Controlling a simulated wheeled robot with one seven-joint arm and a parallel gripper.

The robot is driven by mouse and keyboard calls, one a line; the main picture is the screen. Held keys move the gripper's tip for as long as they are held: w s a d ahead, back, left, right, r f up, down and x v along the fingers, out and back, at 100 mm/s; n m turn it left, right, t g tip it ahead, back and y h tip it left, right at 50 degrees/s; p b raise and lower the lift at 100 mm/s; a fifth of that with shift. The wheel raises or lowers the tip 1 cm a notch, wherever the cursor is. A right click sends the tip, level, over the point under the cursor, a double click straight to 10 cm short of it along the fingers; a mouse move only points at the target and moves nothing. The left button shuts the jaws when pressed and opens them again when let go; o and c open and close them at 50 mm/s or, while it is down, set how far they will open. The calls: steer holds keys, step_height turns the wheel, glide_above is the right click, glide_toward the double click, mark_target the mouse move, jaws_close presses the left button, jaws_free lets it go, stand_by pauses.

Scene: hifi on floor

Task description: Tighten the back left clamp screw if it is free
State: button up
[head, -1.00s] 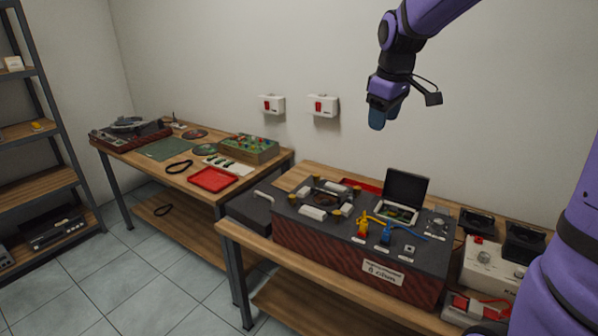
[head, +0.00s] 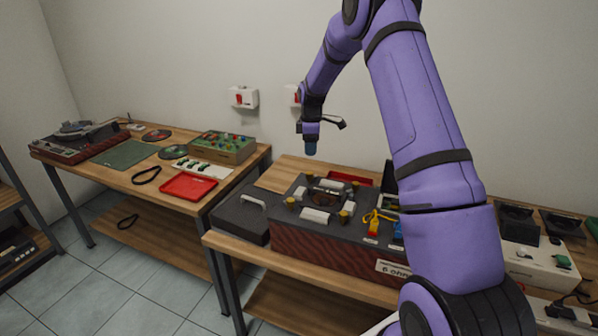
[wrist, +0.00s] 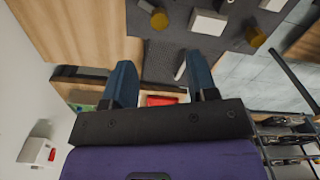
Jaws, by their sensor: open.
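A dark box with a reddish front (head: 320,248) stands on the right bench. On its top a round dark part (head: 326,197) is ringed by white clamp bars (head: 315,215) and yellow clamp screws (head: 345,215). One yellow screw (head: 290,202) is at the left side. Two yellow screws (wrist: 255,36) show beyond the fingers there.
A dark case with a pale handle (head: 243,215) is left of the box. Yellow and blue clips (head: 373,222) lie on the box's right part. My arm hides the right part of the box. A red tray (head: 188,187) lies on the left bench. Red-switch wall boxes (head: 243,97) hang behind.

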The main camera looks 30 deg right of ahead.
mark_target(310, 173)
step_height(310, 173, down, 11)
steer(key=shift+r, duration=0.1)
stand_by(0.4)
steer(key=c, duration=0.9)
